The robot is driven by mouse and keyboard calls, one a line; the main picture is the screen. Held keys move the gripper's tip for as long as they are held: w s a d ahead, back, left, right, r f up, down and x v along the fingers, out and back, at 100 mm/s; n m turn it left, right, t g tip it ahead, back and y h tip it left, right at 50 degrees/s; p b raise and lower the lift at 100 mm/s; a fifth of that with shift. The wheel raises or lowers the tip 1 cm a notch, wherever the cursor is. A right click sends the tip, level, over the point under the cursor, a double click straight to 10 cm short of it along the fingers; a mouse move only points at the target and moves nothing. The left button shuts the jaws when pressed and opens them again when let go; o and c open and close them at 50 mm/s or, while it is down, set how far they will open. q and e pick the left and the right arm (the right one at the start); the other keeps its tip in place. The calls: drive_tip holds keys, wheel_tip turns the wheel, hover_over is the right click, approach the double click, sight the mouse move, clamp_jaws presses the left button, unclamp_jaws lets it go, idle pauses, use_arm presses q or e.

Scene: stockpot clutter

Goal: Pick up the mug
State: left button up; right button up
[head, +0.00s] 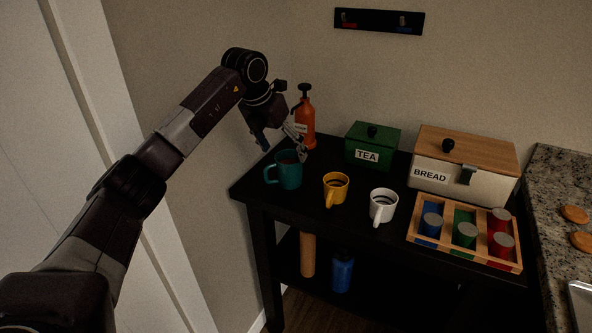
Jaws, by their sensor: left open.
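Three mugs stand upright in a row on the black table (335,222). The teal mug (290,175) is at the left near the table's edge, with its handle to the left. The yellow mug (336,188) is in the middle, and the white mug (383,205) is to its right. My left gripper (283,152) is open, with its fingers spread above and behind the teal mug. One fingertip shows close to the teal mug's rim; I cannot tell whether it touches. My right gripper is not in view.
A green TEA box (372,146), a BREAD box (432,177) and a wooden tray (467,256) with coloured cylinders occupy the right side. A blue bottle (342,272) is on the lower shelf. A granite counter (560,180) is at the right.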

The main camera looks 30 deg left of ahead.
sight(289, 157)
use_arm(q)
drive_tip(key=x, duration=0.4)
drive_tip(key=shift+w+d+p, duration=0.2)
drive_tip(key=shift+p, duration=0.15)
drive_tip(key=shift+c, duration=0.7)
drive_tip(key=shift+r, duration=0.1)
drive_tip(key=c, duration=1.5)
